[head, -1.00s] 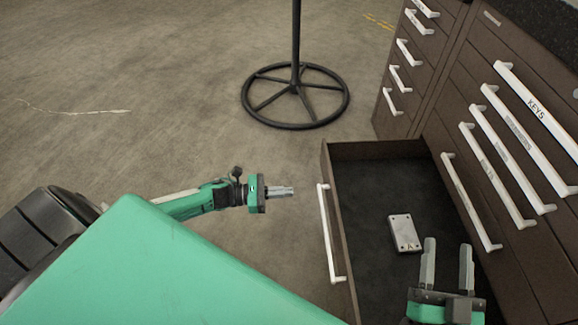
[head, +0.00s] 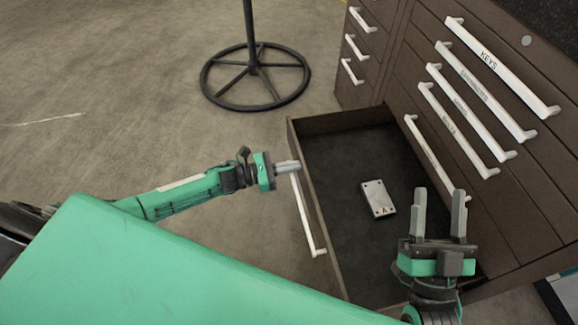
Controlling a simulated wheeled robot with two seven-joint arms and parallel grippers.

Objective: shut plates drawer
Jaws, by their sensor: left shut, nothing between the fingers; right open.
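The bottom drawer (head: 345,124) of the brown cabinet is pulled out, with its white handle (head: 308,222) on the front facing left. A small grey plate (head: 379,199) marked A lies flat inside on the dark drawer floor. My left gripper (head: 289,166) is shut and empty at the drawer front, near the upper end of the handle; I cannot tell whether it touches. My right gripper (head: 440,212) is open and empty above the near right part of the drawer, to the right of the plate, and hides part of the drawer.
The cabinet (head: 545,190) stands at the right with several shut drawers with white handles, one labelled KEYS (head: 500,70). A smaller set of drawers (head: 375,70) adjoins it behind. A round black stand base (head: 290,90) is on the floor. The floor to the left is clear.

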